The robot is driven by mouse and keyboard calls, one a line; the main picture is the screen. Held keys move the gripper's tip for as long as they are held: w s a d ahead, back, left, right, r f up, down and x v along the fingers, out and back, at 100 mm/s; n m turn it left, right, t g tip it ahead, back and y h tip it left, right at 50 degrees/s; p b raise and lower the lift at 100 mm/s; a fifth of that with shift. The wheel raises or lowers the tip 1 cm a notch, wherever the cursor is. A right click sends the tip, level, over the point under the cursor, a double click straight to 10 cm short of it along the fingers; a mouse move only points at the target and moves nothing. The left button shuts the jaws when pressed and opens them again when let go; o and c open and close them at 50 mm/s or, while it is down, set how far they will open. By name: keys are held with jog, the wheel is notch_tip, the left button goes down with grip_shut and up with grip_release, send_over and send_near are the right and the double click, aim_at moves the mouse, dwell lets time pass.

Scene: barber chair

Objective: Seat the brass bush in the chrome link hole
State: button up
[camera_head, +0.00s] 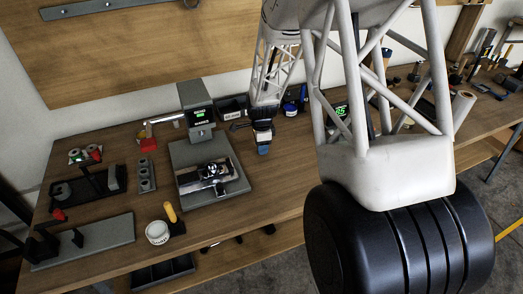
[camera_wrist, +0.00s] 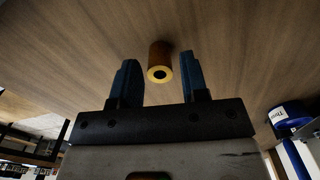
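The brass bush (camera_wrist: 160,62) shows in the wrist view as a short brass cylinder on a wooden surface, its end with a dark bore facing the camera. My gripper (camera_wrist: 160,72) is open; its blue fingers lie on either side of the bush with a gap on each side. In the head view my gripper (camera_head: 263,149) is low over the bench, right of the press, and the bush cannot be made out there. The chrome link (camera_head: 211,171) lies on the grey press base, under the press head; its hole is too small to tell clearly.
A white round tub (camera_head: 157,232), a grey block with holes (camera_head: 146,175) and a black rack (camera_head: 90,187) stand farther left. A blue-topped container (camera_wrist: 288,113) shows at right in the wrist view.

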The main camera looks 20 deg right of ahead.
jog(key=c, duration=0.7)
jog(key=shift+r, duration=0.2)
grip_shut()
jog(key=shift+r, duration=0.5)
jog(key=shift+s+r, duration=0.2)
jog(key=shift+r, duration=0.4)
jog(key=shift+s+r, duration=0.15)
jog(key=shift+r, duration=0.4)
jog(key=s+a, duration=0.1)
jog(key=s, duration=0.4)
jog(key=s+a+r, duration=0.1)
jog(key=s, duration=0.9)
jog(key=shift+a+r, duration=0.15)
jog(key=shift+a, duration=0.25)
